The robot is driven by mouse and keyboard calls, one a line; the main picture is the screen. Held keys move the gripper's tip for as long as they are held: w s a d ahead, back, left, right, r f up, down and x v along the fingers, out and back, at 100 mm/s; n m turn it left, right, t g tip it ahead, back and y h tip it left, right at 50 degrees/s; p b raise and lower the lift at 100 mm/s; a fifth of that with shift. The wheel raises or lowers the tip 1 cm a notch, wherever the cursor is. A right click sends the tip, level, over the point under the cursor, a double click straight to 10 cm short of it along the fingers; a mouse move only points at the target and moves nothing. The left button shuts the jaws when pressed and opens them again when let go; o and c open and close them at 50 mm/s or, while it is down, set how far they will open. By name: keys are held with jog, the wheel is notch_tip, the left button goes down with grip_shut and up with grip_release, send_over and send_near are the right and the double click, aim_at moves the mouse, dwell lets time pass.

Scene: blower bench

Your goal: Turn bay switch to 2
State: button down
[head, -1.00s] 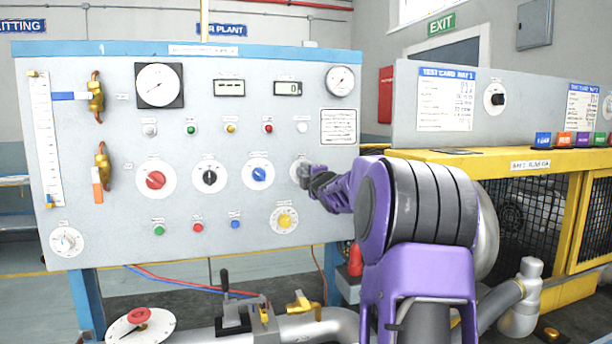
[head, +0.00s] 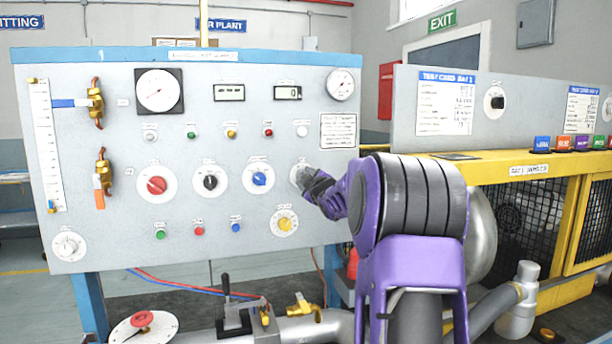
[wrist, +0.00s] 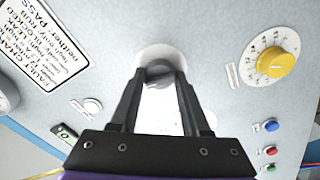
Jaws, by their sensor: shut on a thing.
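A grey knob on a white round dial (wrist: 157,62) sits on the grey control panel (head: 110,240), at the right end of the row of large knobs. My gripper (wrist: 158,72) is shut on this grey knob, one finger on each side of it. In the head view my gripper (head: 308,180) is at the same dial, and my arm partly covers it. The knob's pointer and numbers cannot be read. The labels are too small to tell which knob is the bay switch.
Red (head: 157,185), black (head: 210,182) and blue (head: 259,179) knobs are to the left. A yellow knob (head: 285,223) is below my gripper. A black knob (head: 498,102) is on the right-hand panel above a yellow frame (head: 480,172). Pipes and a valve lie below.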

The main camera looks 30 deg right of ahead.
jog(key=shift+r+m+p, duration=0.1)
jog(key=shift+m+p, duration=0.3)
jog(key=shift+m, duration=0.7)
jog(key=shift+c, duration=2)
grip_release()
jog(key=b+v, duration=0.1)
jog(key=v, duration=1.6)
jog(key=shift+s, duration=0.25)
